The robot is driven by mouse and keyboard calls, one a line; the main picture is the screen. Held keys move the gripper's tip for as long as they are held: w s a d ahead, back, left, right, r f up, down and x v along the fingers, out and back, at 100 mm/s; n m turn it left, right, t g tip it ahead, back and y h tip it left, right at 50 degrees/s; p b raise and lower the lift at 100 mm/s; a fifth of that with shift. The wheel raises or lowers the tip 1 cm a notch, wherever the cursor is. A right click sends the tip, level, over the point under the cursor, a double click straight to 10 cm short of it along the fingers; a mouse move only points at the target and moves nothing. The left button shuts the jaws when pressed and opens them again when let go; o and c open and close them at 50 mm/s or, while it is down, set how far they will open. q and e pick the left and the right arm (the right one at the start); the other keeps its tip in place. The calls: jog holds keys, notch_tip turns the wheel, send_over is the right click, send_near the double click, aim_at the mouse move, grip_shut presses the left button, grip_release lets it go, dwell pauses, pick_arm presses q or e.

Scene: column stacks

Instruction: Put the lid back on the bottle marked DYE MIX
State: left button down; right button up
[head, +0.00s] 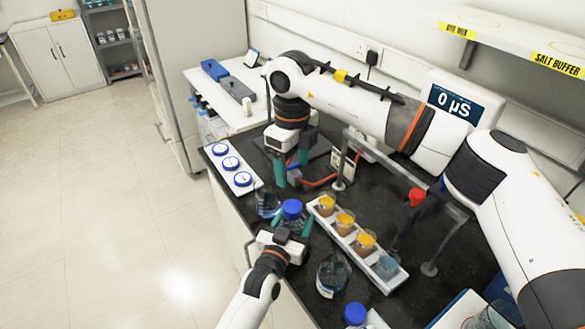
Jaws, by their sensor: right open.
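A bottle with a blue cap (291,209) stands on the dark bench, between the teal fingers of my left gripper (290,224). The cap hides most of the contact, so I cannot tell whether the jaws press on it. A clear bottle (268,204) stands just left of it. Another clear bottle (332,276) with no visible lid stands nearer me. No DYE MIX mark is readable on any bottle; a yellow DYE MIX label (458,30) is on the wall shelf. My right gripper (291,165) is open and empty, pointing down above the bench behind the bottles.
A white tray with round blue-rimmed pieces (231,163) lies at the bench's left edge. A white rack (325,213) of orange-topped cups runs right of the bottles. A grey metal frame (405,175) stands behind it. Another blue cap (355,313) shows at the bottom.

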pick_arm(q)
jog(key=shift+c, duration=1.3)
grip_release()
jog(key=shift+s, duration=0.1)
jog(key=shift+s+a+f, duration=0.1)
jog(key=shift+s+a, duration=0.1)
jog(key=shift+s, duration=0.15)
jog(key=b+v, duration=0.1)
jog(key=v, duration=1)
jog(key=shift+b, duration=0.3)
